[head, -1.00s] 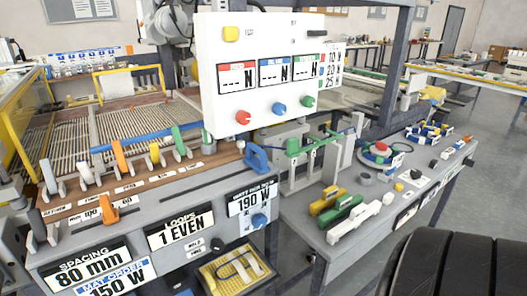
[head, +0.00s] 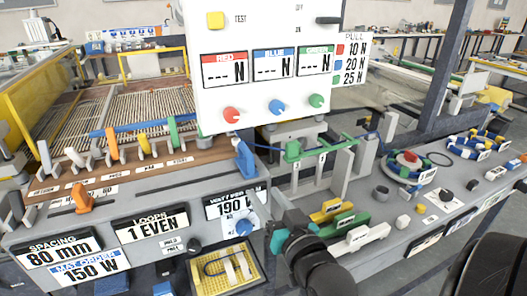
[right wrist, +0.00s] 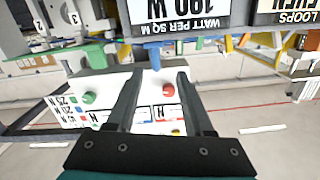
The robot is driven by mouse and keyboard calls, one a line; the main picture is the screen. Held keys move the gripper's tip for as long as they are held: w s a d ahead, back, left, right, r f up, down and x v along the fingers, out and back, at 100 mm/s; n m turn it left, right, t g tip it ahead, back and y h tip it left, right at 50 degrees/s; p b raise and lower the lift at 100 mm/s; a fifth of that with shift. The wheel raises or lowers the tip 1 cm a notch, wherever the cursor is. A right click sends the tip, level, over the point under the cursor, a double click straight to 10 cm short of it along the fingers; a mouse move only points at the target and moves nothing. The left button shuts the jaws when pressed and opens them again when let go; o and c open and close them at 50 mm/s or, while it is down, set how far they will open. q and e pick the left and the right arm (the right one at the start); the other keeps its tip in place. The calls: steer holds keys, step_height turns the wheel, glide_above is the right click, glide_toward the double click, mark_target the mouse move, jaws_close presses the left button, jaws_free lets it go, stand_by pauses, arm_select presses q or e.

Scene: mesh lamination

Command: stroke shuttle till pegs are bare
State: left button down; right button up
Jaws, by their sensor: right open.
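A blue upright handle (head: 243,160) stands at the right end of the slotted grey desk. A blue bar (head: 130,129) runs behind a row of white, orange, yellow and green levers (head: 113,145). A yellow tray (head: 252,284) below the desk holds two pale uprights with a dark cable loop. I cannot tell which part is the shuttle or which are the pegs. My right gripper (head: 288,222) is in front of the desk's right end, apart from the handle. Its two dark fingers (right wrist: 157,78) are open and empty in the right wrist view. My left gripper is not in view.
A white panel (head: 265,100) with three knobs hangs above the desk. On the right bench lie yellow, green and white blocks (head: 345,222), a reel (head: 408,168) and small knobs. A green bar (head: 318,149) on grey posts stands nearby. An orange handle (head: 82,200) is at left.

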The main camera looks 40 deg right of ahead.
mark_target(249, 155)
steer(key=shift+t, duration=0.3)
steer(key=x, duration=0.5)
steer(key=r+x, duration=0.1)
steer(key=x, duration=0.4)
steer(key=d+r+x, duration=0.1)
steer(key=x, duration=0.3)
steer(key=shift+w+d+r+b, duration=0.1)
steer(key=shift+w+r+b, duration=0.1)
steer(key=shift+w+b, duration=0.1)
steer(key=shift+c, duration=0.4)
jaws_close()
stand_by(0.6)
